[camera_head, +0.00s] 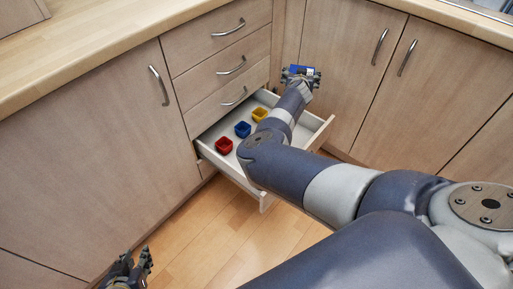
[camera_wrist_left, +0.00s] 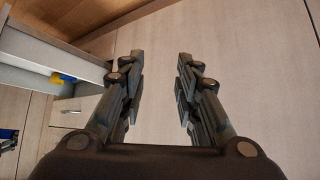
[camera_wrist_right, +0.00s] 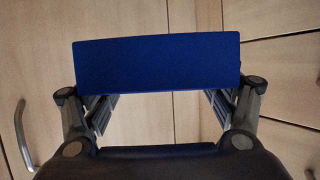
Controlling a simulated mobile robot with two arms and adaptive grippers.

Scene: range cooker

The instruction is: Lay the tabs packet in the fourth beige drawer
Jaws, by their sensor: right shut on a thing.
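The tabs packet, a flat blue box (camera_wrist_right: 157,62), is held in my right gripper (camera_head: 301,77). It spans both fingers in the right wrist view and hides their tips. In the head view only a small blue part of the packet (camera_head: 298,69) shows. The fourth beige drawer (camera_head: 206,152), the lowest of the stack, is pulled open. My right gripper is beyond its right rear part, above it in the picture. My left gripper (camera_head: 130,270) is low at the left front, away from the drawer. The left wrist view shows its fingers (camera_wrist_left: 161,58) apart and empty.
The open drawer holds a red cup (camera_head: 224,146), a blue cup (camera_head: 243,130) and a yellow cup (camera_head: 260,114). My right arm covers its right part. Three shut drawers (camera_head: 229,64) are above. Cupboard doors (camera_head: 345,60) stand close to the right.

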